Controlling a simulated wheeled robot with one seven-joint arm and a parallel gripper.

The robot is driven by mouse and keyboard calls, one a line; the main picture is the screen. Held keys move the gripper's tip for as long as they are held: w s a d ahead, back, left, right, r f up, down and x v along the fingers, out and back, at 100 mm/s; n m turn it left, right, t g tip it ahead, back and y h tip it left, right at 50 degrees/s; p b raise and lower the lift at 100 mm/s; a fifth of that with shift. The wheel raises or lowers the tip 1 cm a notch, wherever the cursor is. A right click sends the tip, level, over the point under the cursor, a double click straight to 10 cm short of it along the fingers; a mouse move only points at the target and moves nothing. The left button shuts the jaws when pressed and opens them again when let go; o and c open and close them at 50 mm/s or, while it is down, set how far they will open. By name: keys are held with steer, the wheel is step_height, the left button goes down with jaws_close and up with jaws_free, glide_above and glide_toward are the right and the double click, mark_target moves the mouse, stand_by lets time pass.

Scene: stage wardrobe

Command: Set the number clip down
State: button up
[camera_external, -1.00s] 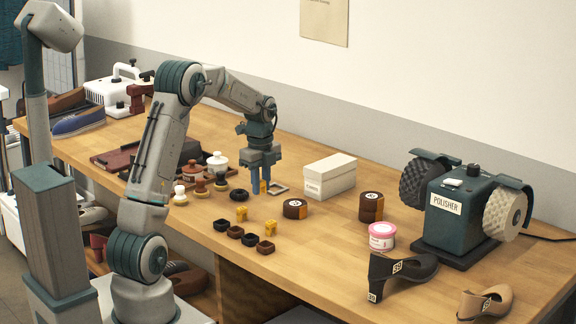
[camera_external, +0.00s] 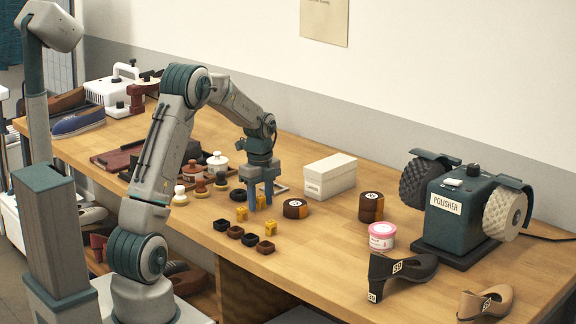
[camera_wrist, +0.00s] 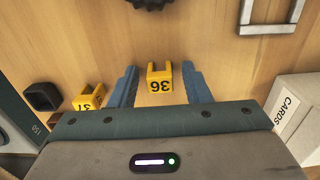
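My gripper (camera_external: 260,206) points down low over the bench, and its blue fingers (camera_wrist: 160,84) stand apart in the wrist view. A yellow number clip marked 36 (camera_wrist: 159,79) is between them, with a gap on each side, so the fingers are not closed on it. I cannot tell its exact height above the wood. A second yellow clip marked 37 (camera_wrist: 88,98) lies left of the fingers. In the external view, one yellow clip (camera_external: 241,213) is left of my gripper and another (camera_external: 270,228) is in front of it.
Several small dark cups (camera_external: 250,240) line the front of the bench. A black ring-shaped thing (camera_external: 237,195) is left of my gripper. The white CARDS box (camera_external: 329,177) and a brown roll (camera_external: 295,208) are to the right. A metal frame (camera_wrist: 267,27) lies beyond.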

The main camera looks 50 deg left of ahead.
mark_target(260, 196)
step_height(260, 196, up, 12)
steer(key=s+d+r+n+t, duration=0.1)
steer(key=s+d+r+n, duration=0.3)
steer(key=s+d+n, duration=0.45)
steer(key=s+d+f+n+t, duration=0.1)
steer(key=s+d+f+n, duration=0.1)
steer(key=s, duration=0.7)
steer(key=s+d+f+n, duration=0.2)
steer(key=s+d+n, duration=0.2)
steer(key=s+n, duration=0.3)
steer(key=shift+s+d+f+t, duration=0.15)
steer(key=shift+s+d+t, duration=0.2)
steer(key=shift+s, duration=0.6)
